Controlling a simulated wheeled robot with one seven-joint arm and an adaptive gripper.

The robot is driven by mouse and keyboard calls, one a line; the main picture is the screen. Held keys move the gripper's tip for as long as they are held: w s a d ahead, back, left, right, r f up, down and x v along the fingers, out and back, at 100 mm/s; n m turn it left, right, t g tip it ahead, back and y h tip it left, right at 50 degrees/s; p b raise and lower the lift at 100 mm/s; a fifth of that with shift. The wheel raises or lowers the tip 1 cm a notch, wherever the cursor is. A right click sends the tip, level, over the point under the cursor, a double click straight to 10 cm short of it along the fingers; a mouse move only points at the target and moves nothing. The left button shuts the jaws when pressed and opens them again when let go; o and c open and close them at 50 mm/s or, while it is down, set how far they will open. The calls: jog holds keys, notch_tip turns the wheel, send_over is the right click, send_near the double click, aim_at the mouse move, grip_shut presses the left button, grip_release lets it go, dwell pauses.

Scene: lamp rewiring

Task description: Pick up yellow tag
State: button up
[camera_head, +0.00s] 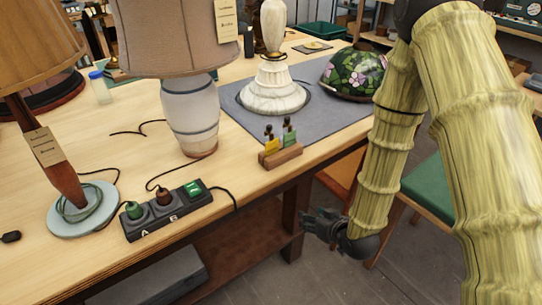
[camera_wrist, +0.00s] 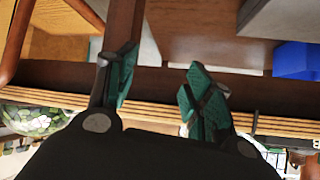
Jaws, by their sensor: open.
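The yellow tag (camera_head: 271,147) stands upright in a small wooden block (camera_head: 281,156) near the front edge of the workbench. A green tag (camera_head: 289,138) stands in the same block, to its right. Both have small dark clips or knobs on top. My gripper (camera_head: 318,229) is lower than the bench top, in front of its edge and to the right of the block. It is apart from both tags. In the wrist view my gripper (camera_wrist: 157,90) is open with nothing between its fingers. The yellow tag does not show in the wrist view.
A power strip (camera_head: 166,209) with plugs lies left of the block. A lamp with a white base (camera_head: 190,115) stands behind it. A grey mat (camera_head: 230,120) holds a marble lamp base (camera_head: 273,90) and a floral glass shade (camera_head: 353,72). A green-seated chair (camera_head: 428,190) is at right.

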jog(key=w+a+r+n+t+y+b, duration=0.1)
jog(key=w+a+r+t+y+b, duration=0.15)
jog(key=w+r, duration=0.4)
jog(key=n+t+y+b, duration=0.2)
jog(key=n+y+b, duration=0.1)
jog(key=y, duration=0.1)
send_near(272, 135)
jog(key=shift+h, duration=0.25)
jog(key=shift+p+x, duration=0.95)
jog(key=shift+x, duration=4.3)
jog(key=shift+a+r, duration=0.1)
jog(key=shift+r, duration=0.1)
jog(key=shift+c, duration=0.4)
jog(key=c, duration=0.4)
